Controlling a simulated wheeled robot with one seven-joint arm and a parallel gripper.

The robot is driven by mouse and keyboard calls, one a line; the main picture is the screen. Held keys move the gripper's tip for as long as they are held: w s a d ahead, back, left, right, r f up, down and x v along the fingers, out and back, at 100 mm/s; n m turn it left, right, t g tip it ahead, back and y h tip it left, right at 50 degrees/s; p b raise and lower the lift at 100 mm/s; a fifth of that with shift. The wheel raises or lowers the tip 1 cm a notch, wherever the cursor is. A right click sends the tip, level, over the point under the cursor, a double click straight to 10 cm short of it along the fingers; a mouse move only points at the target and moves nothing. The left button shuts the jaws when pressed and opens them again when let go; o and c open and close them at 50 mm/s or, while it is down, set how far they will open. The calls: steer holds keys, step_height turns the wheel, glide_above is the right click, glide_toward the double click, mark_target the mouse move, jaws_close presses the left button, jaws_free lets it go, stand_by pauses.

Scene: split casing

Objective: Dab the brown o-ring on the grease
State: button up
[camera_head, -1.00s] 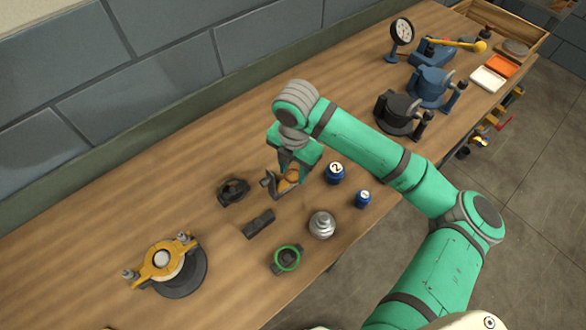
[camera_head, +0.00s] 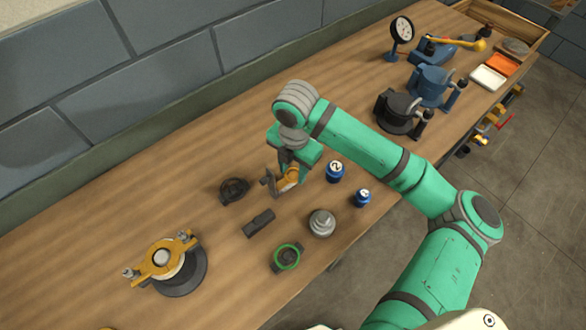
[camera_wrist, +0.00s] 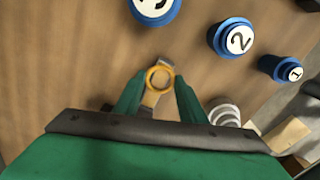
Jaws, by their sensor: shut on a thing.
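The brown o-ring (camera_wrist: 160,77) shows as an orange-brown ring between the fingertips in the wrist view. My gripper (camera_wrist: 160,92) is shut on it and holds it above the bench. In the head view the ring (camera_head: 292,174) is partly hidden by my gripper (camera_head: 282,183). A pale flat piece shows just behind the ring in the wrist view; I cannot tell whether they touch. I cannot make out the grease for certain in either view.
Blue numbered pots (camera_head: 335,172) stand right of my gripper. A silver stepped part (camera_head: 322,222), a black block (camera_head: 258,223), a dark round part (camera_head: 234,190) and a green-ringed part (camera_head: 287,257) lie nearby. A yellow-clamped casing (camera_head: 164,262) is at left. Bare bench (camera_head: 100,240) lies further left.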

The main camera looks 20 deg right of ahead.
steer(key=shift+r, duration=3)
